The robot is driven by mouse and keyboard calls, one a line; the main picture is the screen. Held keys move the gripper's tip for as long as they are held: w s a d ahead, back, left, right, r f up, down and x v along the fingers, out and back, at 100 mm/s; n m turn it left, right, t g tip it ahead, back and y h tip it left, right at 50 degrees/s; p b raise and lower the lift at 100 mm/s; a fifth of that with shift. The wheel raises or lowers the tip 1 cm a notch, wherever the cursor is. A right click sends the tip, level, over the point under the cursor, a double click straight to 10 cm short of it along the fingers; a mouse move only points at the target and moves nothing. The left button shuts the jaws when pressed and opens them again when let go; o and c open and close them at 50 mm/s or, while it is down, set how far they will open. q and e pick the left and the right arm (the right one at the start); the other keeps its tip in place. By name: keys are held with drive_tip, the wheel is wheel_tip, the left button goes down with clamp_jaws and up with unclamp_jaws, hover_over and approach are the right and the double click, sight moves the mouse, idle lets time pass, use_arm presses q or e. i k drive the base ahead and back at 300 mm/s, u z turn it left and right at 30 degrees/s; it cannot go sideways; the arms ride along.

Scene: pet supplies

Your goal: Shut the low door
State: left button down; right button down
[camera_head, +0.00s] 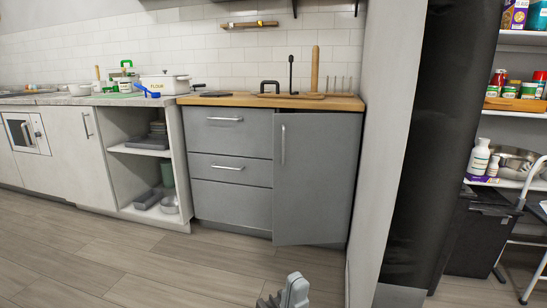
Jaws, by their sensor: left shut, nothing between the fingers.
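The low door (313,180) is the grey door on the right half of the grey cabinet under the wooden counter. It has an upright bar handle (283,145) near its left edge. It looks slightly ajar: a dark strip shows along its top and its lower left corner hangs in front of the plinth. My left gripper (291,290) is at the bottom edge of the view, in front of the door and apart from it. It is shut and empty, and partly cut off by the frame. My right gripper is out of view.
Grey drawers (230,150) stand left of the door. An open white shelf unit (120,165) with dishes is further left. A white wall end (382,150) stands close on the door's right. The wooden floor (130,265) before the cabinets is clear.

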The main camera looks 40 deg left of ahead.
sight(316, 155)
drive_tip(key=u, duration=0.35)
drive_tip(key=i, duration=1.1)
drive_tip(key=z, duration=0.05)
